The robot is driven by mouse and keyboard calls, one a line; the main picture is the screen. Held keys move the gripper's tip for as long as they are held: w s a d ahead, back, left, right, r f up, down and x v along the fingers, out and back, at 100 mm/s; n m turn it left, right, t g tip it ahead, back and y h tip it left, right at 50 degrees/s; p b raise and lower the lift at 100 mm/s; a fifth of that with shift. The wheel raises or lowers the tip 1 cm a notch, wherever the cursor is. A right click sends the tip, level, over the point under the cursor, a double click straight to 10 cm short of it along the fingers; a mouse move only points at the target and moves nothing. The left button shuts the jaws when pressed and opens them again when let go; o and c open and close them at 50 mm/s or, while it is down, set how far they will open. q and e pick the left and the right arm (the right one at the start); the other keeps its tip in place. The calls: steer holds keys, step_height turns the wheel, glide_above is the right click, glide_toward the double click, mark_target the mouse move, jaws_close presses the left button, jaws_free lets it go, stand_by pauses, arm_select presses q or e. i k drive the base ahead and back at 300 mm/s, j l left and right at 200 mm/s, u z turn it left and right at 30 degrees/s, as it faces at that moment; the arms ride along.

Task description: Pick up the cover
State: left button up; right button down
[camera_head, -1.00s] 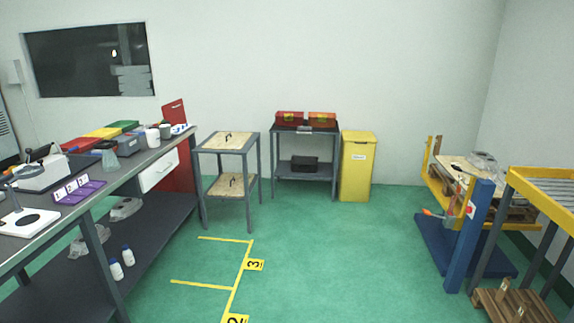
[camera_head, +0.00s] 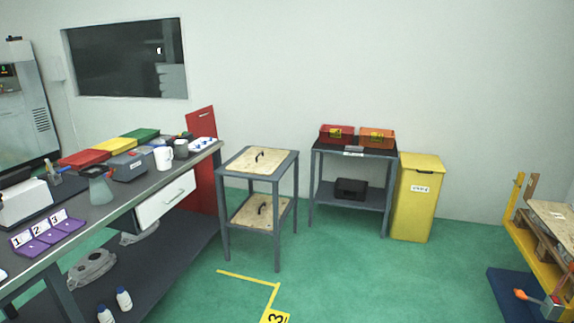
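I cannot tell for sure which thing is the cover. A grey metal casting (camera_head: 92,266) lies on the lower shelf of the long bench at the left. Another grey casting (camera_head: 141,234) lies farther back on that shelf, partly hidden by the bench top and drawer. A light wooden panel with a black handle (camera_head: 256,161) lies on the small two-level table, and a similar panel (camera_head: 258,212) lies on its lower level. Neither of my grippers shows in the head view.
The bench top (camera_head: 140,192) holds coloured bins, a purple numbered tray (camera_head: 46,232) and mugs. A shelf with red (camera_head: 337,133) and orange boxes (camera_head: 377,138) and a yellow bin (camera_head: 416,199) stand at the back wall. A blue-based lift (camera_head: 510,292) is at right. The green floor between is clear.

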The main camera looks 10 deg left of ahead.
mark_target(161, 141)
steer(key=i+j+u, duration=0.1)
steer(key=i+u, duration=0.35)
steer(key=i, duration=0.25)
steer(key=i+l+u, duration=0.15)
steer(key=i+u, duration=0.25)
steer(key=i, duration=0.35)
steer(key=i+j, duration=0.15)
steer(key=i, duration=0.35)
steer(key=i+j+z, duration=0.1)
steer(key=i, duration=0.35)
steer(key=i+j, duration=0.25)
steer(key=i, duration=0.25)
steer(key=i+j+z, duration=0.1)
steer(key=i, duration=0.4)
steer(key=j, duration=0.1)
